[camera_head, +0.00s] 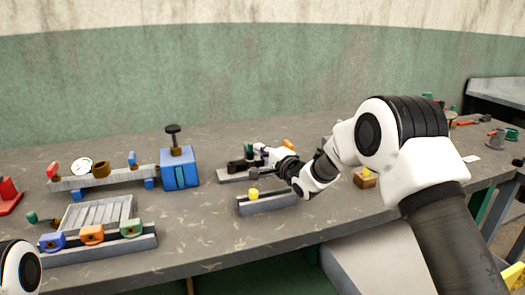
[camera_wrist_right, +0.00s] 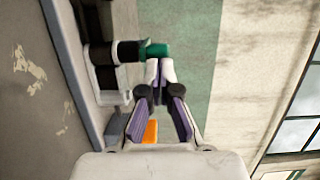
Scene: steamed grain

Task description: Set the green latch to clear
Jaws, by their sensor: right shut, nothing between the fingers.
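In the right wrist view a green piece (camera_wrist_right: 155,50), which looks like the green latch, sticks out from a black fixture (camera_wrist_right: 101,53). My right gripper (camera_wrist_right: 165,70) has its fingertips together at or just beside the green piece; whether they touch it I cannot tell. It holds nothing. In the head view my right gripper (camera_head: 260,154) is over the grey-based fixture (camera_head: 232,175) near the middle of the table, and its arm comes in from the right. My left gripper is not in view.
A blue box (camera_head: 180,170) with a black knob stands left of the fixture. A grey block with a yellow knob (camera_head: 253,194) lies in front. An orange piece (camera_wrist_right: 150,131) shows behind the fingers. The front middle table is clear.

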